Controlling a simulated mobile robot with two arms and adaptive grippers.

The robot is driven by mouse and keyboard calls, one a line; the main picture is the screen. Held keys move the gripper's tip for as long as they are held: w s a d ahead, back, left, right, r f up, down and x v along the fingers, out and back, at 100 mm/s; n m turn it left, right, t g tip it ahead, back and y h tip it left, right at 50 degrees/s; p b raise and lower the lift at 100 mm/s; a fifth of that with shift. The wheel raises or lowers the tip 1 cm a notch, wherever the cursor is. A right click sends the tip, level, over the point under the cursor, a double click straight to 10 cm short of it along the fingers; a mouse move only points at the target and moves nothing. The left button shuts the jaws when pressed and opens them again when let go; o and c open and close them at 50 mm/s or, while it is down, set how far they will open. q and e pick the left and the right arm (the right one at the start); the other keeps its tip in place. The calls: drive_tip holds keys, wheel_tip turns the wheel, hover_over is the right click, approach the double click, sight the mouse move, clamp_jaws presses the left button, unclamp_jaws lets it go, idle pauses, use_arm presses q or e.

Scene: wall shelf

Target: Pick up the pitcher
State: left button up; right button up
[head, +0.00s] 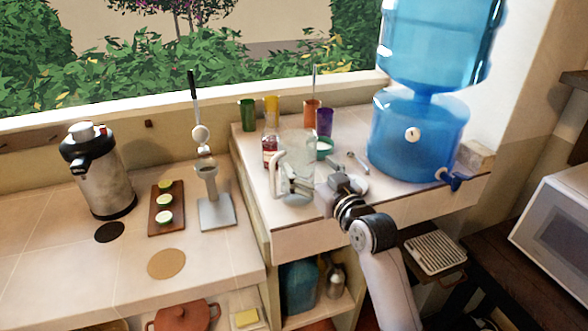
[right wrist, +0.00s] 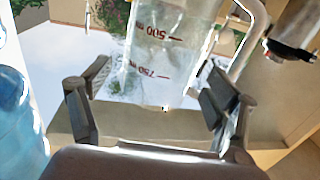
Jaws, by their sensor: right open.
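The pitcher (head: 298,145) is a clear vessel with a pale handle on its left side. It stands on the raised tiled counter among several cups. In the right wrist view the pitcher (right wrist: 165,55) shows red measuring marks, and its handle is at the upper right. In the right wrist view the gripper (right wrist: 158,92) is open, with one finger on each side of the pitcher's body. A gap shows at the left finger; contact at the right one is unclear. My left gripper is out of view.
A blue water dispenser (head: 415,135) stands right of the pitcher. A red-labelled bottle (head: 269,148), a green cup (head: 247,114), an orange cup (head: 310,112) and a purple cup (head: 324,122) stand close by. A steel airpot (head: 108,180) is on the lower left counter.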

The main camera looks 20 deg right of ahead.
drive_tip(key=w+p, duration=0.1)
drive_tip(key=w, duration=0.1)
drive_tip(key=w+a+p, duration=0.1)
drive_tip(key=w, duration=0.2)
drive_tip(key=shift+w+a+f, duration=0.1)
drive_tip(key=shift+w+f, duration=0.05)
drive_tip(key=shift+w, duration=0.25)
drive_tip(key=shift+c, duration=0.3)
drive_tip(key=c, duration=1.1)
drive_tip(key=shift+c, duration=0.4)
drive_tip(key=shift+r, duration=0.3)
